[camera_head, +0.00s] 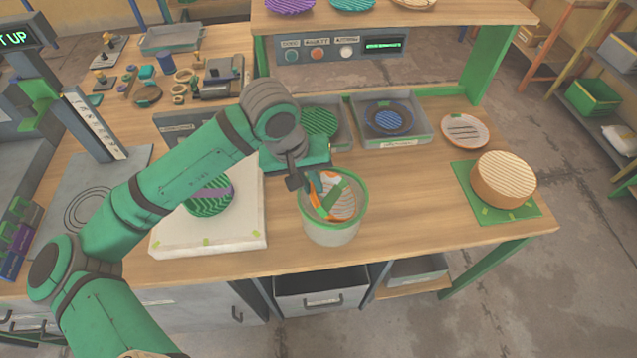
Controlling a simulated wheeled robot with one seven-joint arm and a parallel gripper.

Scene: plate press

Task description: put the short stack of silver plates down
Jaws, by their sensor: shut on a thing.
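My gripper (316,182) is over the left part of a grey bucket with a green rim (331,226), its fingers pointing down and to the right. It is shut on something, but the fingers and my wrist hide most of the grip. Pale striped plates with orange edges and a green band (339,199) show tilted at the fingertips, within the bucket's mouth. I cannot tell whether they are the held silver stack or lie in the bucket. No stack elsewhere looks clearly silver.
A green plate with a purple band (208,195) lies on a white pad (240,226). A tall tan stack (503,178) stands on a green mat (468,175). A pale striped plate (465,131) lies behind it. Bare wood lies right of the bucket.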

